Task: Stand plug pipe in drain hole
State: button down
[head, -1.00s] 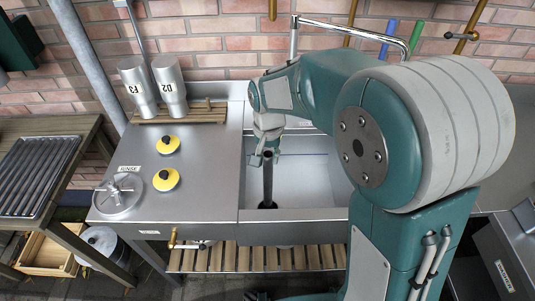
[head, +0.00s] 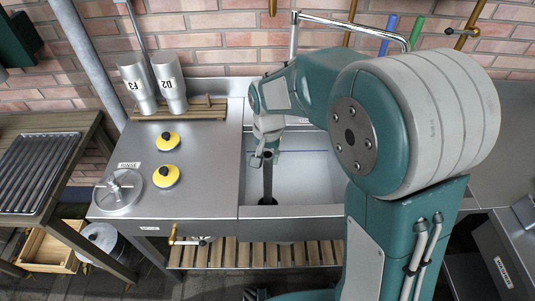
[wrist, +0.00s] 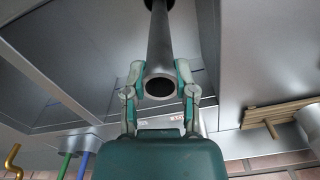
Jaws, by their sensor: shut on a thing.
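The plug pipe (head: 267,181) is a dark grey tube, standing close to upright inside the steel sink basin (head: 308,178). My gripper (head: 265,157) is shut on it near its upper end. The wrist view shows the pipe (wrist: 160,52) between both fingers (wrist: 159,88), its open round mouth facing the camera. The pipe's far end meets the dark drain hole (wrist: 148,4) at the top edge of that view. In the head view the drain (head: 260,201) is a dark patch around the pipe's foot. I cannot tell how deep the end sits.
A bent tap pipe (head: 350,27) arches behind my arm. The basin's right part is clear.

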jog(key=shift+f, duration=1.65)
jog(key=shift+c, duration=1.7)
grip_release()
notch_tip(320, 180, up, 12)
jog(key=shift+f, duration=0.1)
jog(key=shift+s+d+r, duration=0.15)
jog(key=shift+d+r, duration=0.05)
jog(key=shift+r, duration=0.1)
jog(key=s+d+r+n+t, duration=0.1)
jog(key=s+d+r+t, duration=0.1)
jog(key=s+d, duration=0.4)
jog(key=s+d+r+n+t, duration=0.2)
jog(key=s+d, duration=0.4)
jog(key=s, duration=0.6)
jog(key=shift+s+r+t, duration=0.4)
jog(key=shift+r+t, duration=0.4)
jog(key=shift+r, duration=0.15)
